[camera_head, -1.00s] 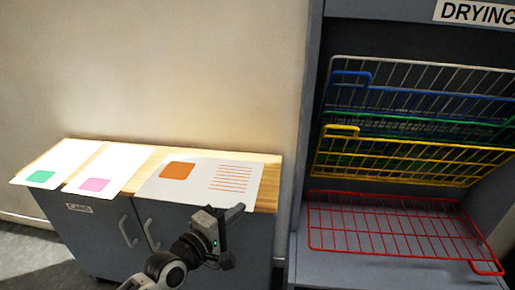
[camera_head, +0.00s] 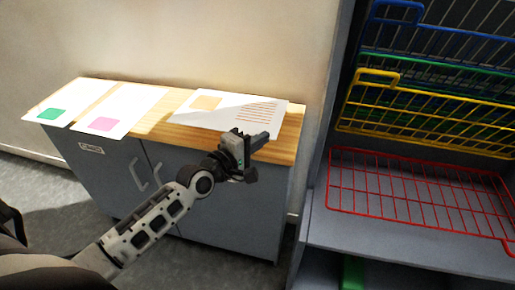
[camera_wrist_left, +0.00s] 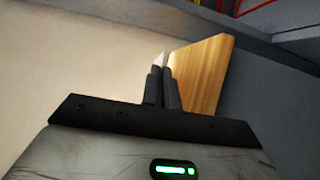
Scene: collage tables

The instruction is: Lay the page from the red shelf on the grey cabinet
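The page (camera_head: 225,112) has a pale orange square and orange lines. It is over the right part of the wooden top (camera_head: 190,135) of the grey cabinet (camera_head: 225,210), near level; the head view does not show whether it touches. My left gripper (camera_head: 266,141) is at the page's front right corner, over the cabinet's front. In the left wrist view, its fingers (camera_wrist_left: 164,75) are close together with a white sliver of page at their tips, beside the wooden top (camera_wrist_left: 203,70). The red shelf (camera_head: 415,195) is bare. My right gripper is out of view.
Two other pages, with a green square (camera_head: 70,100) and a pink square (camera_head: 125,108), lie on the left of the cabinet top. The drying rack with yellow (camera_head: 420,122), green and blue shelves stands to the right. The wall is close behind the cabinet.

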